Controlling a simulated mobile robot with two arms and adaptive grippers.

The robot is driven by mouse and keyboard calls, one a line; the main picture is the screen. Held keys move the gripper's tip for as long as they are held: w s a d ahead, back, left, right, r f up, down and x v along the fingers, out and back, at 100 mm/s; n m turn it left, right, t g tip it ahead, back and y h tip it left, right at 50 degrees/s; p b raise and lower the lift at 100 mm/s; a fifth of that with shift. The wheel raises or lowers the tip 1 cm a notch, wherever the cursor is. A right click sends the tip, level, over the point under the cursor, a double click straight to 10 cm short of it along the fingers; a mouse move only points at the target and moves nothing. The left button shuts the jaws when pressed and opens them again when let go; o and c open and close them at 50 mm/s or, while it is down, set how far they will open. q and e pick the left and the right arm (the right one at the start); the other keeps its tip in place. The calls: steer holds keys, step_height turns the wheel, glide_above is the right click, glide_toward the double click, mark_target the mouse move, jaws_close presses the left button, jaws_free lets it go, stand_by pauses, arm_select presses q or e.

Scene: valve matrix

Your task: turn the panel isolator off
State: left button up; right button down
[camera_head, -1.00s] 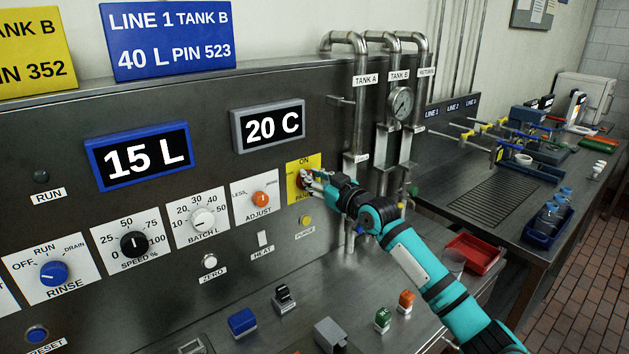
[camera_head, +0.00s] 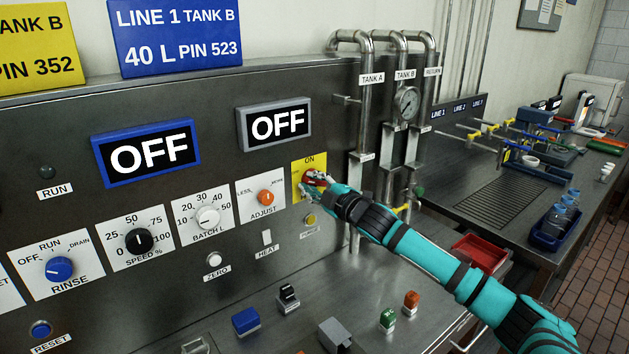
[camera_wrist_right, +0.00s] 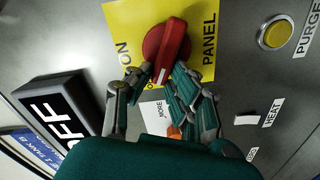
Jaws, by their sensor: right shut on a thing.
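The panel isolator is a red rotary handle (camera_head: 314,179) on a yellow plate (camera_head: 309,160) marked ON, on the steel panel. In the right wrist view the red handle (camera_wrist_right: 172,48) shows large, and the plate (camera_wrist_right: 122,22) reads ON and PANEL. My right gripper (camera_head: 312,188) is at the handle; in the wrist view its fingers (camera_wrist_right: 158,80) are shut on the handle's near end. The fingers partly cover the plate's lower lettering. Both displays, the blue-framed one (camera_head: 148,152) and the grey-framed one (camera_head: 274,124), read OFF. My left gripper is not in view.
An orange ADJUST knob (camera_head: 266,197) and a yellow PURGE button (camera_head: 310,219) sit close to the isolator. Vertical steel pipes (camera_head: 364,110) stand just right of it. Small blocks (camera_head: 245,321) and a red tray (camera_head: 480,253) are on the counter below.

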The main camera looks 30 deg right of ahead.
steer(key=n, duration=0.2)
steer(key=f+n, duration=0.1)
steer(key=n, duration=0.2)
steer(key=shift+a+f, duration=0.1)
steer(key=shift+a, duration=0.1)
steer(key=shift+f, duration=0.1)
stand_by(0.5)
steer(key=c, duration=1.2)
jaws_free()
steer(key=shift+c, duration=0.2)
steer(key=shift+s, duration=0.1)
steer(key=s, duration=1.2)
steer(key=shift+d, duration=0.45)
steer(key=shift+w, duration=0.1)
